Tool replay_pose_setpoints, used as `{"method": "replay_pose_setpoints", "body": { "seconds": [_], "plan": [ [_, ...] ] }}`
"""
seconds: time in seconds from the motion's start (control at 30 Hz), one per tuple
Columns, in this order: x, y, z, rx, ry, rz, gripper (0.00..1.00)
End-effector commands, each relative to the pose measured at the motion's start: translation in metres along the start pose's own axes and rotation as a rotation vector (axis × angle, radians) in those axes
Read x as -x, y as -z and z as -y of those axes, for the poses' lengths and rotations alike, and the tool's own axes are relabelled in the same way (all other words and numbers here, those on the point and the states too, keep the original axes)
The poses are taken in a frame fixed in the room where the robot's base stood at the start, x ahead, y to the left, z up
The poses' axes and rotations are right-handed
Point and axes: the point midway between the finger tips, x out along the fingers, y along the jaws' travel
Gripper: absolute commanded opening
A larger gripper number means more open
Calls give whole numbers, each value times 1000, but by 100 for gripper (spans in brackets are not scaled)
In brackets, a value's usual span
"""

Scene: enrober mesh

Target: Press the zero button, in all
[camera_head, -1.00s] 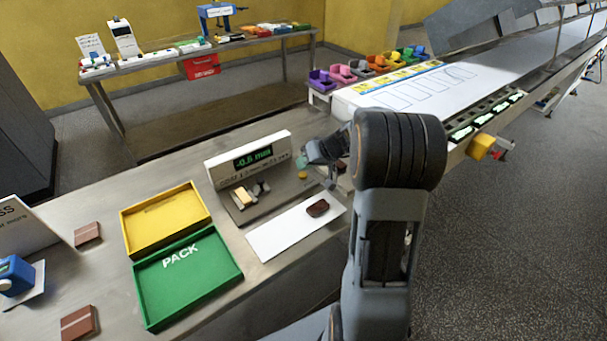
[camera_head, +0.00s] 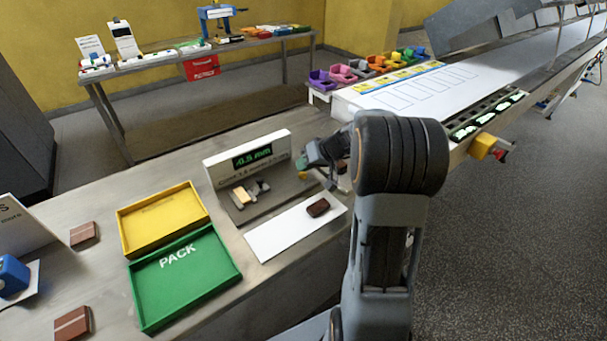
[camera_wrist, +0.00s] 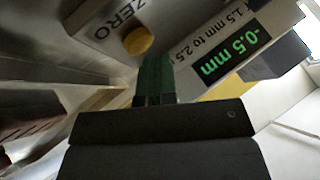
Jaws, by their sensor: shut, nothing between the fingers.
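The zero button is a round yellow button (camera_wrist: 138,41) beside the printed word ZERO on a pale panel in the wrist view. In the head view the yellow button (camera_head: 304,176) shows small, just below my gripper tip. The gauge display (camera_wrist: 232,52) glows green and reads -0.5 mm; the display also shows in the head view (camera_head: 252,157). My gripper (camera_wrist: 156,62) is shut and empty, its green fingertips close to the button's lower right in the wrist view. In the head view my gripper (camera_head: 302,163) is right of the display. I cannot tell whether it touches the button.
A white sheet (camera_head: 275,236) with a brown piece (camera_head: 318,207) lies in front of the gauge. A yellow tray (camera_head: 135,245) and a green PACK tray (camera_head: 190,295) stand to the left. The white conveyor (camera_head: 470,70) runs off at right.

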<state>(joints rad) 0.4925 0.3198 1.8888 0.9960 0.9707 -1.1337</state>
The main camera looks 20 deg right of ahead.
Motion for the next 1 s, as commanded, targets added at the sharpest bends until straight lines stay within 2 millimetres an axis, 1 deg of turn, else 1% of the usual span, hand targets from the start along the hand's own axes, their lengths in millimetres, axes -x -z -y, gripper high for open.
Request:
{"method": "replay_pose_setpoints", "body": {
  "seconds": [1.0],
  "plan": [
    [-5, -4, -4, 0, 0, 0, 0]
  ]
}}
